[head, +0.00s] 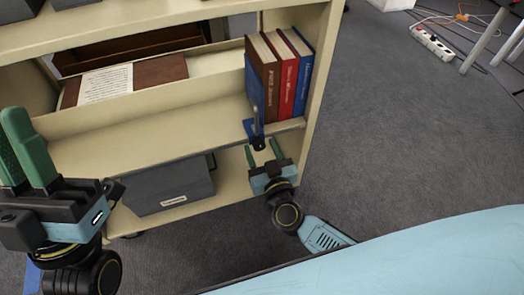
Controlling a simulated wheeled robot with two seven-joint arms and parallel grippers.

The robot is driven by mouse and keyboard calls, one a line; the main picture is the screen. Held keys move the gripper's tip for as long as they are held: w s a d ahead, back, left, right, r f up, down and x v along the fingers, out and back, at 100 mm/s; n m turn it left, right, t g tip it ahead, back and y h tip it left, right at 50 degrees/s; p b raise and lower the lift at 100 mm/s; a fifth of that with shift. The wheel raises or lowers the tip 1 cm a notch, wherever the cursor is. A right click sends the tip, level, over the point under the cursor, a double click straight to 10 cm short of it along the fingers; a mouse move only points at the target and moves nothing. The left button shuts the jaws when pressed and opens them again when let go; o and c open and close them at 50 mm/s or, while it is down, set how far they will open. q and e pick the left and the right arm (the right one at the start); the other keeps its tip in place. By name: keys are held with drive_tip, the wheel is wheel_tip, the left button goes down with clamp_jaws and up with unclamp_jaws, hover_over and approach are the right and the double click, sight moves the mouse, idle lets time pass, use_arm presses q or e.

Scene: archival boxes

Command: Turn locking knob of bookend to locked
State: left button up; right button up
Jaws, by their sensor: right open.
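The blue bookend (257,112) stands upright on the cart's middle shelf, at the left side of a short row of books. Its dark locking knob (258,144) shows at the shelf's front edge, below the upright plate. My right gripper (263,151) is open, its green fingers pointing up at the knob from just in front of and below it. I cannot tell whether a finger touches the knob. My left gripper (25,145) is large at the left edge, away from the bookend.
Brown, red and blue books (288,82) stand right of the bookend. A grey archival box (170,187) sits on the lower shelf. The cream cart's right side panel (322,70) is close to the books. Carpet at the right is mostly free; a power strip (432,41) lies far off.

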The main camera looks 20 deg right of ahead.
drive_tip(key=shift+c, duration=0.4)
drive_tip(key=c, duration=0.9)
